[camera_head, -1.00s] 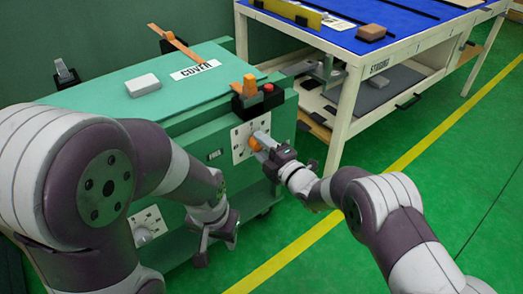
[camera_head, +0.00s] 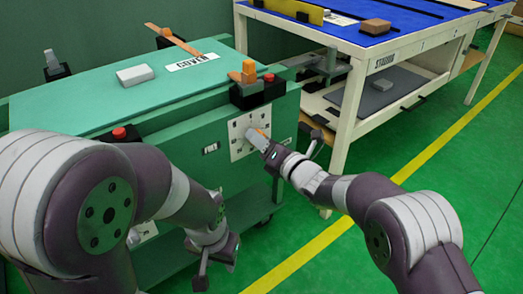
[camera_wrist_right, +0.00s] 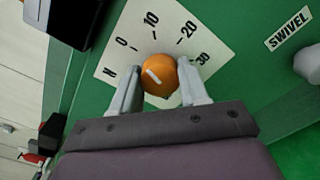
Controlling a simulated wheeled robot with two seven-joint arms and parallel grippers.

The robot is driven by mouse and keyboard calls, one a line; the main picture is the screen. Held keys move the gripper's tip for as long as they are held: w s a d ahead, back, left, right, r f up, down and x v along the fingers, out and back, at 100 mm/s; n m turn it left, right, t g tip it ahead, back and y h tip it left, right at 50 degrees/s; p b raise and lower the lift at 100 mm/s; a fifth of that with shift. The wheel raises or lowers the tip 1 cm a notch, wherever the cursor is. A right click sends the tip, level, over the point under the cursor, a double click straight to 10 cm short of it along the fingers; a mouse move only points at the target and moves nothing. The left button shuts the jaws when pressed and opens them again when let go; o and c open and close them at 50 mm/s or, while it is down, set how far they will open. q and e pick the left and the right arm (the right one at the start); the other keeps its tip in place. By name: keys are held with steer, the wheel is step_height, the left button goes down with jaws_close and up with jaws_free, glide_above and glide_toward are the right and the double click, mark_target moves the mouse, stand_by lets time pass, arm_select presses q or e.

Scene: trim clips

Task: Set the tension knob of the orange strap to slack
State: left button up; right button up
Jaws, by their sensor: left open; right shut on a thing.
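My right gripper (camera_wrist_right: 158,90) is shut on the knob, one finger on each side. In the head view the right gripper (camera_head: 258,138) is at the white plate (camera_head: 238,133) on the cabinet's side and mostly hides the knob. An orange strap (camera_head: 176,41) lies across the back of the green cabinet top. My left gripper (camera_head: 212,266) is open and empty, low before the cabinet.
A black block with an orange lever (camera_head: 249,72) and red button (camera_head: 268,78) stands above the plate. A grey block (camera_head: 135,74) lies on the cabinet top (camera_head: 100,98). A blue-topped table (camera_head: 345,38) stands behind right. A SWIVEL label (camera_wrist_right: 289,29) is beside the dial.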

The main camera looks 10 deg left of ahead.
arm_select(q)
steer(key=shift+f+b, duration=2.05)
steer(key=shift+f, duration=0.5)
arm_select(e)
steer(key=shift+f+n, duration=0.1)
steer(key=shift+n, duration=1.6)
steer(key=o, duration=1.1)
steer(key=shift+c, duration=0.2)
arm_select(q)
step_height(320, 180, up, 5)
steer(key=p, duration=0.5)
arm_select(e)
steer(key=v, duration=1.2)
steer(key=shift+s+d, duration=0.25)
